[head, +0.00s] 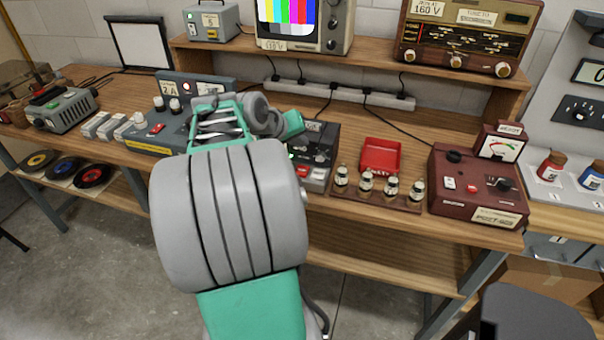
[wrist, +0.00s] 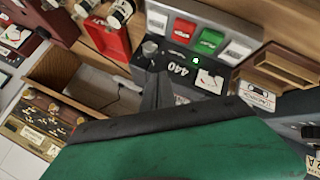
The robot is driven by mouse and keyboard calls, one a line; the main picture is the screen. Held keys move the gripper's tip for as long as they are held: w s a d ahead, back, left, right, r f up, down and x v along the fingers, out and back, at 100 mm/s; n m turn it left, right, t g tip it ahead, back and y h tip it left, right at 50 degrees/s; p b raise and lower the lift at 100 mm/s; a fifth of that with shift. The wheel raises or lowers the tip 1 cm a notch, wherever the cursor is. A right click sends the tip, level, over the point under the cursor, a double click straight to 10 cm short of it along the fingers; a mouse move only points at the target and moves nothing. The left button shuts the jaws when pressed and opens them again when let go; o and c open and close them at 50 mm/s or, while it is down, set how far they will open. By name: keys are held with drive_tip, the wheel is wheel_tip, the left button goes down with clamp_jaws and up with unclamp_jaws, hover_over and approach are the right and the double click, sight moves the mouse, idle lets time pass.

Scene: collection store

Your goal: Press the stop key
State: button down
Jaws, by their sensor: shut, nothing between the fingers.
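A dark tape-counter device (head: 322,142) stands on the bench, partly hidden behind my arm. In the wrist view its dark panel (wrist: 205,82) reads 440 beside a lit green lamp. Its key row shows a red key (wrist: 184,30), a green key (wrist: 211,41) and pale keys at both ends. The red key also shows in the head view (head: 302,170). The lettering on the keys is too small to read, so I cannot tell which says stop. My gripper (wrist: 157,92) is shut and empty, over the panel's edge. It looks apart from the keys. My arm hides its fingertips in the head view.
A blue-grey control unit (head: 170,135) stands left. A shelf with a television (head: 300,45) and radio (head: 462,50) runs behind.

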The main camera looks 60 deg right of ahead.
sight(300, 172)
wheel_tip(300, 172, down, 7)
drive_tip(key=b, duration=0.4)
drive_tip(key=shift+r, duration=0.2)
drive_tip(key=shift+f, duration=0.1)
idle(1.5)
drive_tip(key=shift+f, duration=0.3)
drive_tip(key=shift+f+b, duration=0.5)
drive_tip(key=shift+b, duration=0.05)
idle(0.4)
drive_tip(key=shift+r, duration=0.1)
drive_tip(key=shift+r+p, duration=0.7)
drive_tip(key=shift+r, duration=0.1)
wheel_tip(300, 172, up, 5)
drive_tip(key=p, duration=0.4)
